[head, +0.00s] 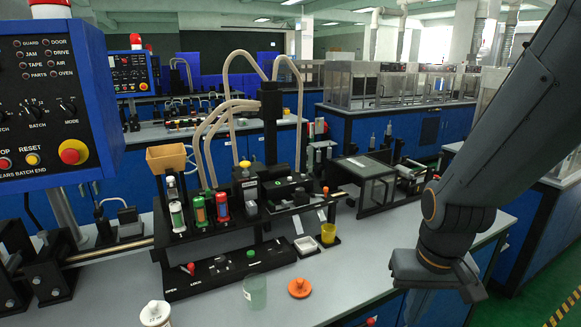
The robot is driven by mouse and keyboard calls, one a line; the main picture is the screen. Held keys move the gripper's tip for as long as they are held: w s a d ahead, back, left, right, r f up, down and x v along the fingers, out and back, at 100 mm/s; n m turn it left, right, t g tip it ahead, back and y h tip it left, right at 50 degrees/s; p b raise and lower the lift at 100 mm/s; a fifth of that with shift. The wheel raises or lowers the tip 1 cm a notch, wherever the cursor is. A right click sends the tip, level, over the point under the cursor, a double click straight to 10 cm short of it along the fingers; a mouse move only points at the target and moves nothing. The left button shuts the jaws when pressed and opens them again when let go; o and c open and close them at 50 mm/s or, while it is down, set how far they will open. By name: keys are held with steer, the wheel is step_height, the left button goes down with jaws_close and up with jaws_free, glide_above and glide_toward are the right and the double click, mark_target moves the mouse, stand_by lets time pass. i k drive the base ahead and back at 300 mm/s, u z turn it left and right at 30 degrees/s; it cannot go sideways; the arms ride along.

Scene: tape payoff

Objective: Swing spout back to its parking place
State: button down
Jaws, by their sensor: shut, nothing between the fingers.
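The dispensing station stands on the grey bench in the middle of the head view. A dark upright column (270,118) rises from it, with pale hoses (232,108) looping to its top. I cannot clearly pick out the spout among the dark parts around the yellow-topped head (245,172). My gripper (438,280) is at the lower right, over the right end of the bench and well apart from the station. It is shut and holds nothing; its fingertips are hard to make out.
A clear green cup (255,291), an orange knobbed disc (299,287) and a white lidded jar (155,313) stand at the bench front. A yellow cup (328,233) is behind. A blue control panel (52,100) rises at left. Bare bench (375,262) lies between station and gripper.

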mark_target(172, 187)
steer(key=u, duration=0.95)
